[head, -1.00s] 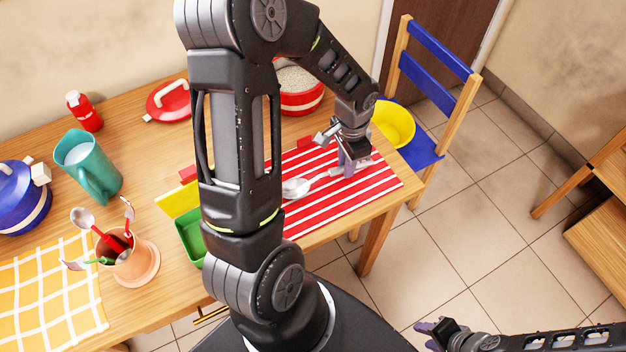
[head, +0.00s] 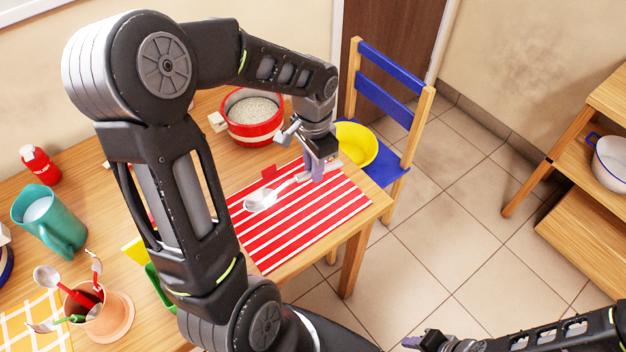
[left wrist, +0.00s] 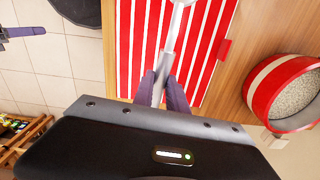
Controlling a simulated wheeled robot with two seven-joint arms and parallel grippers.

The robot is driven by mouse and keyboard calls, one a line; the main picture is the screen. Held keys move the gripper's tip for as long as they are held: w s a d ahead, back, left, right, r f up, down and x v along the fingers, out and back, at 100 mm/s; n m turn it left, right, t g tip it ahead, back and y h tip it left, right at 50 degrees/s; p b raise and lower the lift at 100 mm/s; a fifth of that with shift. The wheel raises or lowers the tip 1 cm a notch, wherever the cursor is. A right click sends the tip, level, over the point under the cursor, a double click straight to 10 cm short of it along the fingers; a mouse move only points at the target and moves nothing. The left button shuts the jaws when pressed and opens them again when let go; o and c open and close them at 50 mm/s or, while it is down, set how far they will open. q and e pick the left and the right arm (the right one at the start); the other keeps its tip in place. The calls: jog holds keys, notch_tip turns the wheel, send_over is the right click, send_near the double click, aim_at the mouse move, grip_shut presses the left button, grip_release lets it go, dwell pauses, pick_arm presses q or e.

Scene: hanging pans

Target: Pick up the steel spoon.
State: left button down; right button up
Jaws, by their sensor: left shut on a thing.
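The steel spoon (head: 262,199) is over the red-and-white striped mat (head: 290,236), its bowl pointing left in the head view. My left gripper (head: 318,172) is shut on the spoon's handle. In the left wrist view the handle (left wrist: 171,42) runs up from between the purple fingers (left wrist: 166,88), and the bowl is cut off at the top edge. I cannot tell how far the spoon is above the mat. My right gripper (head: 420,341) is low at the bottom edge, away from the table; its jaw state is unclear.
A red pot (head: 252,122) of grains stands behind the mat. A yellow bowl (head: 356,143) sits on the blue chair (head: 385,175) at the table's right end. A terracotta pot (head: 108,318) with utensils and a teal pitcher (head: 52,225) stand at left.

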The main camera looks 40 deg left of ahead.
pick_arm(q)
jog(key=shift+r, duration=0.85)
jog(key=w+d+r+n, duration=0.1)
jog(key=w+d+n, duration=0.3)
jog(key=w+d, duration=0.7)
jog(key=shift+w+d+r, duration=0.15)
jog(key=shift+w+d, duration=0.2)
jog(key=shift+d, duration=0.6)
